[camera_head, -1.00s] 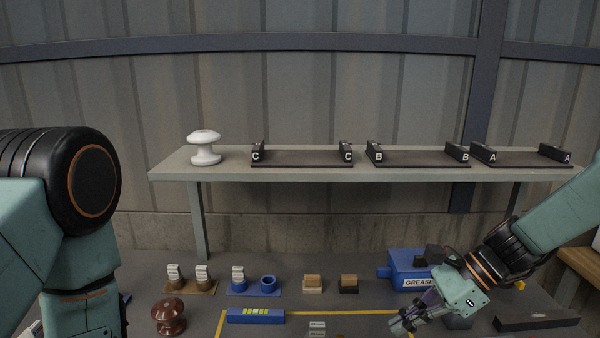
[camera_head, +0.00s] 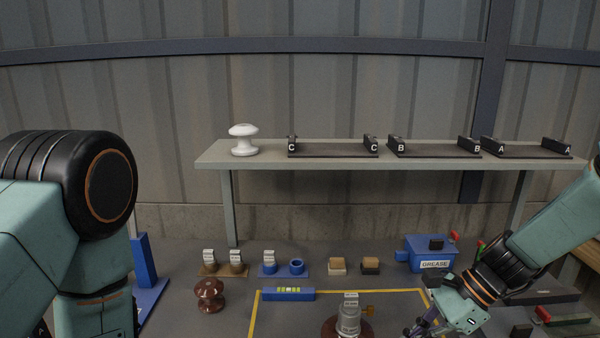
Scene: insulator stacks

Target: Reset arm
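My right arm comes in from the right, and its gripper (camera_head: 424,328) is low in the picture, at the right edge of the yellow-outlined area. Its fingertips are partly cut off by the bottom edge, so I cannot tell whether it is open or shut. My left arm fills the left side of the view, and its gripper is out of view. A grey metal fitting on a brown base (camera_head: 348,318) stands inside the yellow outline, to the left of the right gripper and apart from it.
A shelf (camera_head: 215,158) at the back holds a white insulator (camera_head: 243,140) and trays marked C, B and A. On the table are a brown insulator (camera_head: 209,294), a blue level (camera_head: 288,294), a blue grease box (camera_head: 431,254), sponge-like blocks (camera_head: 338,265) and small holders (camera_head: 297,267).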

